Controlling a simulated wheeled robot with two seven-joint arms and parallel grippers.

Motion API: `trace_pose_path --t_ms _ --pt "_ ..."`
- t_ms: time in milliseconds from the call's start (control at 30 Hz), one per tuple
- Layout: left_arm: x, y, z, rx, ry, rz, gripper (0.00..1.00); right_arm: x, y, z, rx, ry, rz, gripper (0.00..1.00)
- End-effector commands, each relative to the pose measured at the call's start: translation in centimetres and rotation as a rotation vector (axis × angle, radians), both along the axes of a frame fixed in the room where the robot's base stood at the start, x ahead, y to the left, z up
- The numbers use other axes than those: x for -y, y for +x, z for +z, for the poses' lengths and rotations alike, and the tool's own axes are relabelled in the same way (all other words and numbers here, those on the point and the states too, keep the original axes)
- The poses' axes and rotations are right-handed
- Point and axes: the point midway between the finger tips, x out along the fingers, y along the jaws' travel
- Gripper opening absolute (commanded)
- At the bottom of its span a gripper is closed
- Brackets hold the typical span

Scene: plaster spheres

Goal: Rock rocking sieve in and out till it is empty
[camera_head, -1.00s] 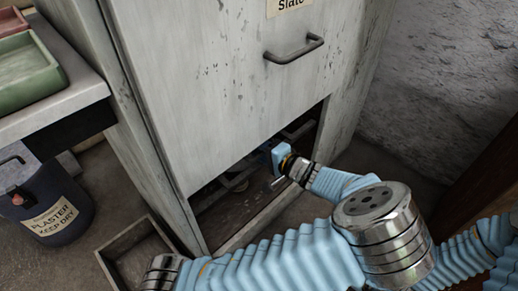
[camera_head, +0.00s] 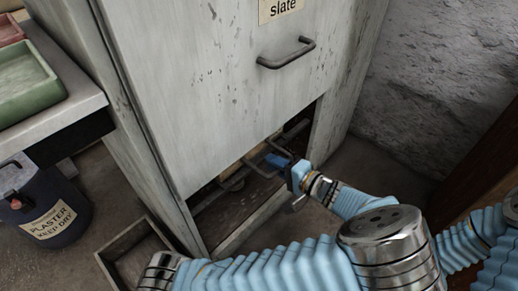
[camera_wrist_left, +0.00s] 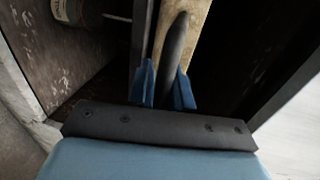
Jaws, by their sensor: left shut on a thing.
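The rocking sieve sits in the low, dark opening of the grey cabinet and is mostly hidden by its front panel. A dark grey bar (camera_wrist_left: 174,50), apparently its handle, shows in the left wrist view, with a pale wooden part (camera_wrist_left: 194,28) behind it. My left gripper (camera_head: 278,160) reaches into the opening from the right; its blue fingers, also in the left wrist view (camera_wrist_left: 168,90), are shut on the bar. I cannot see whether the sieve holds anything. My right gripper is not in view.
The cabinet panel (camera_head: 215,85) with a handle (camera_head: 286,54) and a slate label hangs above the opening. An open box (camera_head: 125,243) stands on the floor at front left, near a dark plaster bucket (camera_head: 40,205). A bench with a green tray (camera_head: 28,82) is at left.

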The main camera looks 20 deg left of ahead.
Motion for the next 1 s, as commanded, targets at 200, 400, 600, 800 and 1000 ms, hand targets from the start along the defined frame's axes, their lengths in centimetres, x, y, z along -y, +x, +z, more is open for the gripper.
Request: trace_pose_path --t_ms 200,400,600,800,1000 --pt "4.3 -1.3 0.1 0.001 -0.002 -0.007 0.00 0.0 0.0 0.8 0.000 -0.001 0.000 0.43" --pt "5.0 -1.7 0.0 -0.001 -0.002 -0.005 0.00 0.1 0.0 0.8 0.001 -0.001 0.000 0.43" --pt "5.1 -1.7 -0.1 -0.001 -0.005 -0.008 0.21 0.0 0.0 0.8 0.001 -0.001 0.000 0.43" --pt "5.0 -1.7 -0.1 -0.001 -0.003 -0.005 0.39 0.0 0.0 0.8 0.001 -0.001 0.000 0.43" --pt "4.9 -1.7 0.0 -0.001 -0.001 -0.003 0.39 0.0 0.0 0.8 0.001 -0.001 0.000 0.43"
